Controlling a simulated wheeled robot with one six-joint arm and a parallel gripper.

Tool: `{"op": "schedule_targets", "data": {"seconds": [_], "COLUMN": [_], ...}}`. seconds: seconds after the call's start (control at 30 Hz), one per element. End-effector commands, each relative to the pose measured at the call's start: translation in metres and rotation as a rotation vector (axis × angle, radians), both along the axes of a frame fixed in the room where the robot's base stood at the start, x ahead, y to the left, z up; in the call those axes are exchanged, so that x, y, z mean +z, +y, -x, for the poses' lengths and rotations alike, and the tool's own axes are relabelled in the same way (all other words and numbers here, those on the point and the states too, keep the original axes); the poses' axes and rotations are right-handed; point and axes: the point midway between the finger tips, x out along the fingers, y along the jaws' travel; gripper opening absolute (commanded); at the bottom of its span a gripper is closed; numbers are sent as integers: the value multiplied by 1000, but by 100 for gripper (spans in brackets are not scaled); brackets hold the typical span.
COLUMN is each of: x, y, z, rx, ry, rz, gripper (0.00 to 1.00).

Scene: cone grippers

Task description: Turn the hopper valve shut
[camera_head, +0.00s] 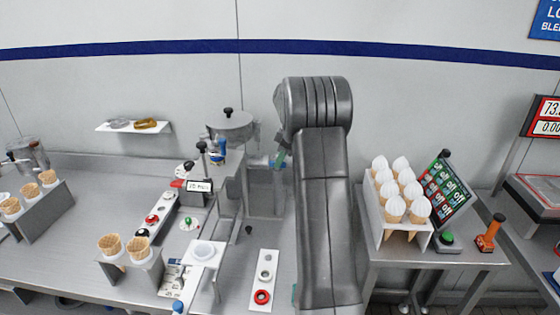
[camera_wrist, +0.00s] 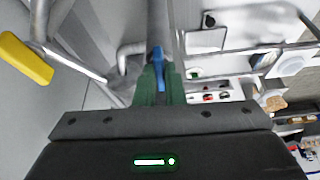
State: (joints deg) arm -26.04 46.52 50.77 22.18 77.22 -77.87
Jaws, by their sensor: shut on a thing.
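The hopper (camera_head: 230,125) is a grey metal drum with a black knob on its lid, at the back of the counter left of my arm. The blue valve handle (camera_wrist: 158,58) is in the middle of the wrist view, in front of a grey pipe (camera_wrist: 163,22). The green fingers of my gripper (camera_wrist: 158,76) are shut on this handle, one on each side. In the head view my gripper (camera_head: 281,158) shows only as a bit of green beside the hopper, and my arm hides most of that spot. The valve body is partly hidden by the fingers.
A yellow handle (camera_wrist: 25,58) on a metal rod is left of my gripper in the wrist view. A stand of white-topped cones (camera_head: 395,212) is right of my arm. A cone holder (camera_head: 130,265) and a button panel (camera_head: 153,215) are on the left counter.

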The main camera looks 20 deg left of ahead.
Motion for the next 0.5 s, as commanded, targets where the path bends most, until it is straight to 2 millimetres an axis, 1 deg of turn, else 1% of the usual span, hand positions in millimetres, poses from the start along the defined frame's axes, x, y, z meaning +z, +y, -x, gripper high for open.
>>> {"op": "schedule_targets", "data": {"seconds": [0.17, 0.5], "x": [-2, -1], "y": [0, 0], "z": [1, 5], "rx": [-121, -436], "ry": [-3, -3], "rz": [1, 0], "gripper": [0, 0]}}
